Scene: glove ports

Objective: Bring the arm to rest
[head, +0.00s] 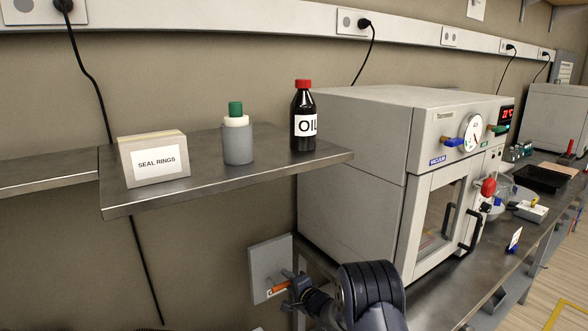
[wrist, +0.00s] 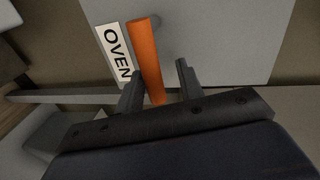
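My gripper (wrist: 158,70) is open in the wrist view, with a gap between its two dark fingers. An orange handle (wrist: 146,50) shows between the fingertips, nearer the left finger; I cannot tell whether they touch. A white label reading OVEN (wrist: 113,50) is beside the handle on a grey panel (wrist: 215,35). In the head view my gripper (head: 290,283) is at the lower middle, in front of the wall panel (head: 263,262) with the orange handle (head: 275,289). My dark arm reaches in from the bottom edge and hides part of the bench.
A metal shelf (head: 225,187) above left of my arm holds a SEAL RINGS box (head: 155,160), a grey bottle with a green cap (head: 237,140) and an OIL bottle (head: 304,120). A vacuum oven (head: 380,130) stands close on the right, its door shut.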

